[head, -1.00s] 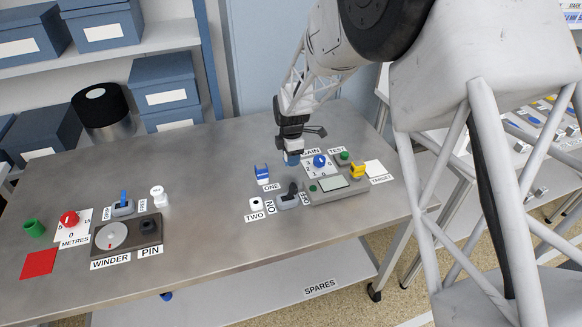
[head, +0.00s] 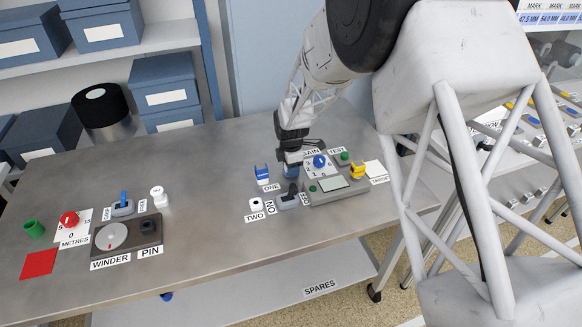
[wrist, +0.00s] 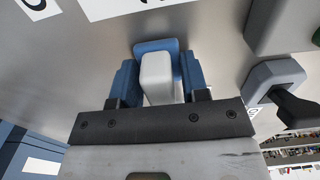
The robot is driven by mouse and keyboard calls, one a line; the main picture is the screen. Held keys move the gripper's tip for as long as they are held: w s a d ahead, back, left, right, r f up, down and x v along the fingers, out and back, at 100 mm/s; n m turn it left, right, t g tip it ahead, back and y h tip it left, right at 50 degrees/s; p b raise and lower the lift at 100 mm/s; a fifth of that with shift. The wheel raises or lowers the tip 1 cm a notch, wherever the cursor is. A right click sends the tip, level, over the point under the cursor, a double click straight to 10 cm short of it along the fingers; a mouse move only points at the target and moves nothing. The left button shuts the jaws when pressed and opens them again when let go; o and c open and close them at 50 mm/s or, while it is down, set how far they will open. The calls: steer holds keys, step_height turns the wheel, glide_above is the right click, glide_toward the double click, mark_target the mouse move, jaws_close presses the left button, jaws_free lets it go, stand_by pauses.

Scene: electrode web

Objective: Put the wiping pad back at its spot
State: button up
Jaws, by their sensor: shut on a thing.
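My gripper (head: 291,163) is low over the right part of the table, behind the grey switch block and left of the GAIN dial. In the wrist view, its blue fingers (wrist: 160,88) are shut on a white block with a blue end, which I take to be the wiping pad (wrist: 157,76). The pad sits between the fingers, close above the table. I cannot tell whether it touches the surface. No marked spot for the pad can be made out.
The table's middle (head: 205,180) is clear.

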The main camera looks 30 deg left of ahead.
stand_by(0.3)
steer(key=o, duration=1)
steer(key=shift+f, duration=0.1)
steer(key=shift+o, duration=0.2)
step_height(320, 180, up, 12)
steer(key=shift+d+r, duration=0.1)
steer(key=shift+r, duration=0.1)
stand_by(0.7)
